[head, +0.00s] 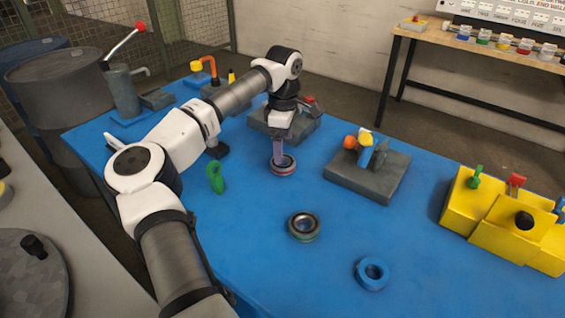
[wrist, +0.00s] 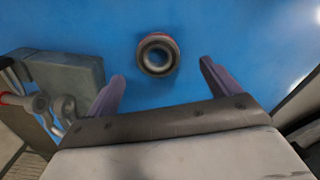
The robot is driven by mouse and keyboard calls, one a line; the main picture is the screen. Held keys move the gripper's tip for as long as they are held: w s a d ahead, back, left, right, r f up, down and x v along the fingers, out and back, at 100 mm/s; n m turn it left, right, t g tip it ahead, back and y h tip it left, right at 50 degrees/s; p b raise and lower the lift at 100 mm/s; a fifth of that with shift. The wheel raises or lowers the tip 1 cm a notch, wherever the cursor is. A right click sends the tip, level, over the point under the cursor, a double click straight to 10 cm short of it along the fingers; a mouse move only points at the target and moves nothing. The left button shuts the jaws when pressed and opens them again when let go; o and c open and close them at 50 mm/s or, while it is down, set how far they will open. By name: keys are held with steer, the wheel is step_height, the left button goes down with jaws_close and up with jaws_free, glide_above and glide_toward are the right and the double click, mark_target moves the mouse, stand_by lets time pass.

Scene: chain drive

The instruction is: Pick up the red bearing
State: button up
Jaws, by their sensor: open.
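The red bearing (head: 283,165) is a ring with a metal inner race and a red outer band, lying flat on the blue table. In the wrist view the bearing (wrist: 158,54) shows its dark centre and a little red at its rim. My gripper (head: 279,158) points down over the bearing in the head view and partly covers it. In the wrist view my gripper (wrist: 162,70) is open, with its two purple fingers apart and nothing between them. The bearing appears just beyond the fingertips, between their lines.
A green-banded bearing (head: 303,226) and a blue ring (head: 371,273) lie nearer on the blue table (head: 330,250). A green part (head: 215,178) stands left. Grey blocks (head: 366,178) stand right and behind (wrist: 65,80). Yellow blocks (head: 505,225) are at far right.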

steer(key=shift+w+f+p, duration=0.15)
steer(key=shift+f+p, duration=0.85)
steer(key=shift+f, duration=2.1)
steer(key=shift+c, duration=0.5)
steer(key=c, duration=1.2)
steer(key=shift+r, duration=0.15)
steer(key=shift+c, duration=0.4)
